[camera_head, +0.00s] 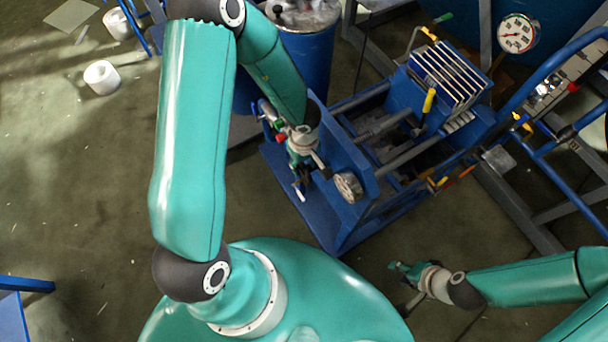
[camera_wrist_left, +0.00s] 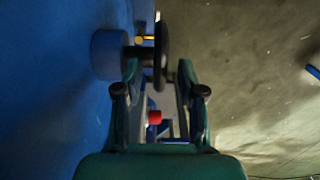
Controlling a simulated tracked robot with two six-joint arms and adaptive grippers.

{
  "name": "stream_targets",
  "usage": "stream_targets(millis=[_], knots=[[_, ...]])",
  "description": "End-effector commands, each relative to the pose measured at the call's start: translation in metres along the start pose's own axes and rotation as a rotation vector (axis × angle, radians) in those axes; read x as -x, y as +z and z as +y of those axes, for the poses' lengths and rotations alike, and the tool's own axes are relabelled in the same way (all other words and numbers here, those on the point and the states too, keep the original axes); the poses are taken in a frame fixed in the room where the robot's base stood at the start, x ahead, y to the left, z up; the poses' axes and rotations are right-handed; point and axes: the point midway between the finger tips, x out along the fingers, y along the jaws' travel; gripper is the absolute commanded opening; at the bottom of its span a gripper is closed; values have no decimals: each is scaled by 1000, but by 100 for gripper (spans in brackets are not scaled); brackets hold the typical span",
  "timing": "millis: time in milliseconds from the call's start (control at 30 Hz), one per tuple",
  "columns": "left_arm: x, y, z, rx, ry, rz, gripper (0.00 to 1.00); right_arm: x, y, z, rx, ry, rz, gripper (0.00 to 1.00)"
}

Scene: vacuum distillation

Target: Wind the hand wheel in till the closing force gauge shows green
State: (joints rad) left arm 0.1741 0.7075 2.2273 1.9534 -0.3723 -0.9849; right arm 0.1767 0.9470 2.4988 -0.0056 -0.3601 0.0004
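The hand wheel (camera_wrist_left: 161,55) shows edge-on in the left wrist view as a thin dark disc on a shaft beside a blue boss (camera_wrist_left: 108,54). My left gripper (camera_wrist_left: 158,72) is open, with one finger on each side of the wheel's near rim and visible gaps. In the head view my left gripper (camera_head: 301,172) is at the near end of the blue press (camera_head: 340,160), where my arm hides most of the wheel. The round gauge (camera_head: 348,187) sits on the press's end plate; its needle and colour are too small to read. My right gripper (camera_head: 405,272) is low at the right, away from the press; its fingers are unclear.
The press carries a stack of pale plates (camera_head: 448,75) and a yellow-tipped lever (camera_head: 428,103). Another gauge (camera_head: 517,33) is at the upper right, near blue pipe rails. A blue drum (camera_head: 305,50) stands behind my left arm. A red part (camera_wrist_left: 154,117) shows between my left fingers.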

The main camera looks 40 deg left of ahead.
Motion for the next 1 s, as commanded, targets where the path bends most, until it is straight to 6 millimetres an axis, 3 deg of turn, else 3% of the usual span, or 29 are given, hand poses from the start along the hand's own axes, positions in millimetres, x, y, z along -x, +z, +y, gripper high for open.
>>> stream_targets(millis=[33, 233, 700, 933, 1000], knots=[[-17, 0, 0, -1, -1, -1, 40, -11, 0, 4, 0, 0, 0, 40], [-44, 0, 0, 0, 0, 0, 40, -25, 0, 9, 0, 0, 0, 40], [-52, 0, 0, 0, 1, 1, 40, -28, 0, 10, 0, 0, 0, 40], [-52, 0, 0, 0, 1, 1, 3, -28, 0, 10, 0, 0, 0, 40], [-52, 0, 0, 0, 1, 1, 0, -28, 0, 10, 0, 0, 0, 40]])
